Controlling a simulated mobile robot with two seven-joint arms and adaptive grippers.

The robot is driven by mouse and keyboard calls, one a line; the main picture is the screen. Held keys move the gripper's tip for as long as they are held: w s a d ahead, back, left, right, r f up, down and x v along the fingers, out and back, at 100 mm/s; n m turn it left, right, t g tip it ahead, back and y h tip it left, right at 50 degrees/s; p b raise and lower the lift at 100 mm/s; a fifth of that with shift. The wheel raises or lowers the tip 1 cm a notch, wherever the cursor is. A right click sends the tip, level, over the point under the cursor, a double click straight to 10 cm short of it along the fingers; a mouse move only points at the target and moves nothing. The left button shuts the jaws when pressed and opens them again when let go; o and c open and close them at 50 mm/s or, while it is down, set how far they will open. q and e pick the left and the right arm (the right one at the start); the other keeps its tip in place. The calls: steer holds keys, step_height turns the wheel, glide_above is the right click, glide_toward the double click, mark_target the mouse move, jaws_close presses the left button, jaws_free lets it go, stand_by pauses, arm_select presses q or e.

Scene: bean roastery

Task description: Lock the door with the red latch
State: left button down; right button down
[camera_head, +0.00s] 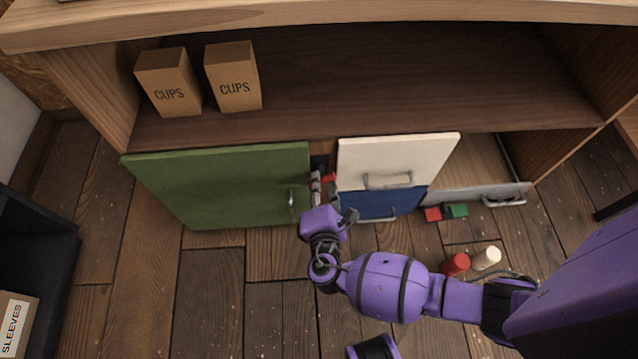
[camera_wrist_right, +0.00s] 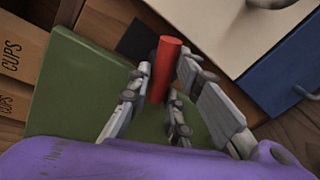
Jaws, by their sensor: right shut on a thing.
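The green door (camera_head: 235,185) with its metal handle (camera_head: 292,200) fills the lower left of the cabinet. It looks shut or nearly so; I cannot tell exactly. The red latch (camera_head: 330,178) sits by the door's right edge, mostly hidden behind my gripper. In the right wrist view it is a red bar (camera_wrist_right: 164,66) that stands between the fingers. My right gripper (camera_head: 316,184) is shut on the red latch, and its fingers show on both sides of it in the wrist view (camera_wrist_right: 158,92). My left gripper is not in view.
A white drawer (camera_head: 395,158) and a blue drawer (camera_head: 372,205) are right of the latch, close to my gripper. A grey drawer (camera_head: 460,193) stands open farther right. Two cups boxes (camera_head: 232,78) are on the shelf. Red (camera_head: 455,264) and cream (camera_head: 487,258) cylinders are on the floor.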

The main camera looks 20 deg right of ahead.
steer(key=shift+s+d+f+m+y+b, duration=0.1)
steer(key=shift+m+y+b, duration=0.3)
steer(key=shift+m+b, duration=0.6)
steer(key=shift+s+f+m+y+b, duration=0.1)
steer(key=shift+m+y+b, duration=0.3)
steer(key=shift+m+b, duration=0.6)
steer(key=shift+r, duration=0.1)
steer(key=c, duration=1.7)
jaws_free()
steer(key=shift+o, duration=0.3)
steer(key=shift+r+t, duration=0.1)
steer(key=shift+t, duration=0.2)
steer(key=shift+w+r, duration=0.1)
steer(key=shift+r, duration=0.05)
